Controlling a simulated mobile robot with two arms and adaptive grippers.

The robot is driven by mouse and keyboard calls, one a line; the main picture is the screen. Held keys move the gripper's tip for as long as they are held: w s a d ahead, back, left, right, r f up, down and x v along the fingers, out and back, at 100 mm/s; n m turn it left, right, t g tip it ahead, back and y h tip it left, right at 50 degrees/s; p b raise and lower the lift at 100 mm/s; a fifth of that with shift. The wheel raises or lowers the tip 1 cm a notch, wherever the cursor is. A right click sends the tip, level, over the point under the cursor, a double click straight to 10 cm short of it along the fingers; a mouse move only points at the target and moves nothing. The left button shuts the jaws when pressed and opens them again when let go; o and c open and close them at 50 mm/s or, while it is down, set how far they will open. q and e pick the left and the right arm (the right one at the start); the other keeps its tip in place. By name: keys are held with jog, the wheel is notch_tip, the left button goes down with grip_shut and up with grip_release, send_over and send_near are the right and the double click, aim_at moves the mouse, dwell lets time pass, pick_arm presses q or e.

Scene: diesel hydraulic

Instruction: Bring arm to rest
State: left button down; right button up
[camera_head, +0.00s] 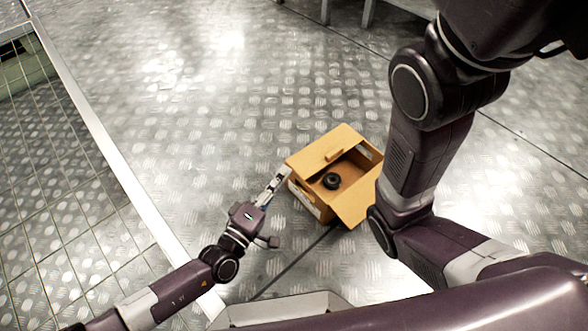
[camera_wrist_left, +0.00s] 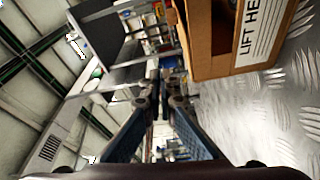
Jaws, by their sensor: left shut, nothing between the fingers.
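My left arm comes in from the lower left in the head view. Its gripper (camera_head: 284,172) is shut and empty, close beside the left side of an open cardboard box (camera_head: 313,198); I cannot tell whether it touches. In the left wrist view the two fingers of the gripper (camera_wrist_left: 160,92) meet with nothing between them, and the box (camera_wrist_left: 208,40) is at the upper right. My right arm (camera_head: 408,160) is bent at the right of the head view. Its gripper is not in view.
A round black part (camera_head: 331,181) lies inside the box. The box's flaps stand open. A mesh fence with a pale rail (camera_head: 108,152) runs along the left. Metal legs (camera_head: 368,12) stand at the top. The tread-plate floor (camera_head: 200,90) beyond the box is clear.

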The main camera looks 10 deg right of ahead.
pick_arm(q)
jog(key=s+a+f+p, duration=0.1)
jog(key=s+a+f, duration=0.1)
jog(key=a, duration=0.3)
jog(key=shift+s+a, duration=0.15)
jog(key=shift+s, duration=0.45)
